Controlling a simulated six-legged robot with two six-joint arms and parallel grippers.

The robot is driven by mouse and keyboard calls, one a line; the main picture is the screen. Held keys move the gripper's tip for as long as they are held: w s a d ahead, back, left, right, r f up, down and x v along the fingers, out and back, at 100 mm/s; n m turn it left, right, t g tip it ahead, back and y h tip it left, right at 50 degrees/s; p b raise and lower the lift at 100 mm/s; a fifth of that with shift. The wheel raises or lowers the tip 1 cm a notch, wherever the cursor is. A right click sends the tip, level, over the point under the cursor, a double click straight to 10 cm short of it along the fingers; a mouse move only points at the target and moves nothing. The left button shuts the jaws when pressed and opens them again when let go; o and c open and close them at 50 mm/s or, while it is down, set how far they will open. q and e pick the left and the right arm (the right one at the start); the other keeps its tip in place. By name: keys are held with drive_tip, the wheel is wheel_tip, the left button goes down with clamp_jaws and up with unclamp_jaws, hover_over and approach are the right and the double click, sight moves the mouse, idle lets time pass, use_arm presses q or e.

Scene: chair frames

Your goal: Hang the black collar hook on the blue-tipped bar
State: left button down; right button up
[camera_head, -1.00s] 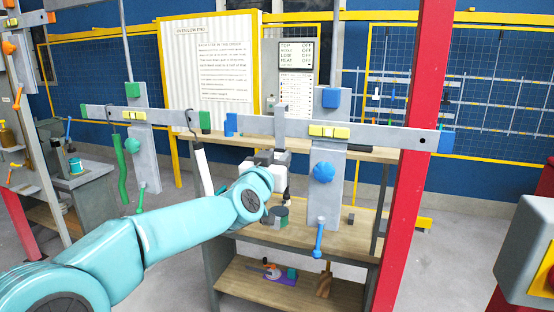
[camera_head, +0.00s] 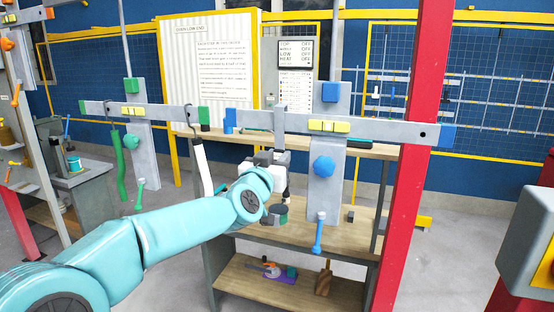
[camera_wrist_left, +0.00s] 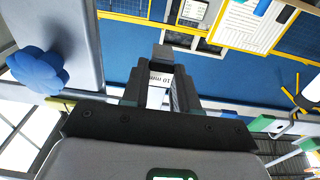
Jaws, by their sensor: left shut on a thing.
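The blue-tipped bar (camera_head: 375,130) runs across the middle of the head view, with a blue left end (camera_head: 230,121) and a blue right end (camera_head: 446,135). My left gripper (camera_head: 272,158) is just below its left part, shut on a grey block-like piece (camera_head: 280,121) that overlaps the bar. In the left wrist view, a white label reading "10 mm" (camera_wrist_left: 160,78) shows between the fingers. Whether the piece touches the bar is unclear. A white-handled hook with a black upper part (camera_head: 199,160) hangs on the green-tipped bar (camera_head: 165,115). My right gripper is out of view.
A green-handled hook (camera_head: 117,155) also hangs on the green-tipped bar. A blue knob (camera_head: 323,167) sticks out of the grey upright plate (camera_head: 330,195). A red post (camera_head: 410,210) stands at the right. A wooden bench (camera_head: 300,235) lies behind and below my gripper.

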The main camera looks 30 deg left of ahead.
use_arm(q)
drive_tip(key=shift+f+b, duration=0.45)
drive_tip(key=shift+f, duration=0.1)
drive_tip(key=c, duration=0.8)
unclamp_jaws()
drive_tip(key=b+v, duration=0.1)
drive_tip(key=v, duration=0.7)
drive_tip(key=shift+w, duration=0.1)
